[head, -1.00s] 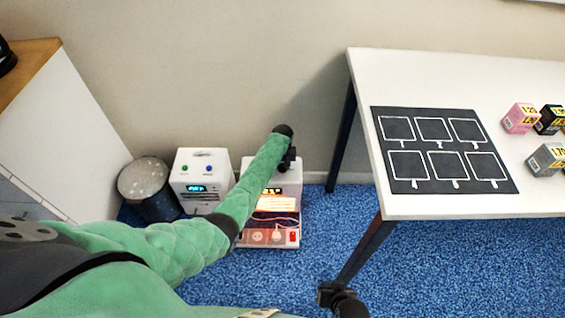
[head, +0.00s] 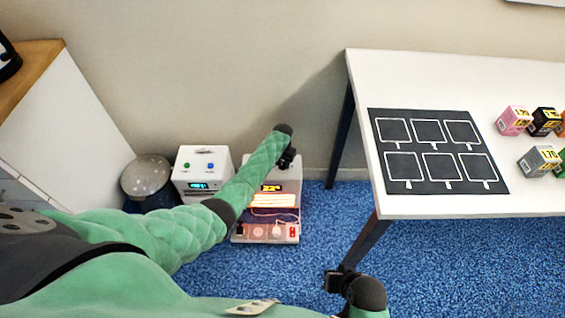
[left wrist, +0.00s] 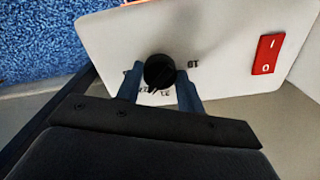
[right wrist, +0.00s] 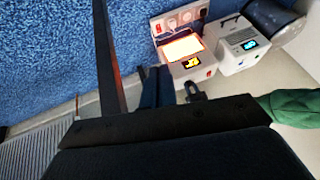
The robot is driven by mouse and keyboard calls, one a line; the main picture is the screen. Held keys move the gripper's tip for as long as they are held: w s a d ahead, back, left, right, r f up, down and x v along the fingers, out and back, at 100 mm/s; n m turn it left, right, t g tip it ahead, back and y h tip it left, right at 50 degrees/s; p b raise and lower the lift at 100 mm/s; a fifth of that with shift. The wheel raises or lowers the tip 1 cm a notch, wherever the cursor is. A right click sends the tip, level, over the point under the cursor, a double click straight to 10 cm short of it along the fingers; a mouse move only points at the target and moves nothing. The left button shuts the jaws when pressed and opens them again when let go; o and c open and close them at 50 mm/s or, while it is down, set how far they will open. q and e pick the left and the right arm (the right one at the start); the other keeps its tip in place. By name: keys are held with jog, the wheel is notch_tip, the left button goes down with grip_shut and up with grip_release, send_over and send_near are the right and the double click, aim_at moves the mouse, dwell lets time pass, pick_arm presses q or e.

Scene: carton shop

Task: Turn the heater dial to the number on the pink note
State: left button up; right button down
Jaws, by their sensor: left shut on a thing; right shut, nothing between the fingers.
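The heater (head: 285,200) is a white box on the floor with a glowing orange panel and a yellow display reading about 22°. In the left wrist view its black round dial (left wrist: 160,71) sits on the white face beside a red switch (left wrist: 266,54), with partly covered lettering around it. My left gripper (left wrist: 159,84) is shut on the dial, one finger on each side. In the head view my left gripper (head: 286,157) is at the heater's back edge. My right gripper (head: 338,281) is shut and empty, low in the head view. I cannot make out a pink note.
A white appliance (head: 200,165) with a blue display and a grey bin (head: 147,176) stand left of the heater. A white table (head: 420,80) at the right bears a black mat (head: 440,150) and several cartons. Blue carpet is clear in front.

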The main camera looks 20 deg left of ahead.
pick_arm(q)
jog(key=o, duration=1)
notch_tip(320, 180, up, 6)
jog(key=shift+r+p, duration=0.15)
jog(key=shift+p, duration=0.15)
jog(key=shift+r, duration=0.75)
pick_arm(e)
jog(key=shift+s+d+r, duration=0.1)
jog(key=shift+d+r, duration=0.05)
jog(key=shift+r, duration=1.3)
jog(key=shift+f, duration=0.2)
jog(key=shift+s+g, duration=0.15)
jog(key=shift+g, duration=0.15)
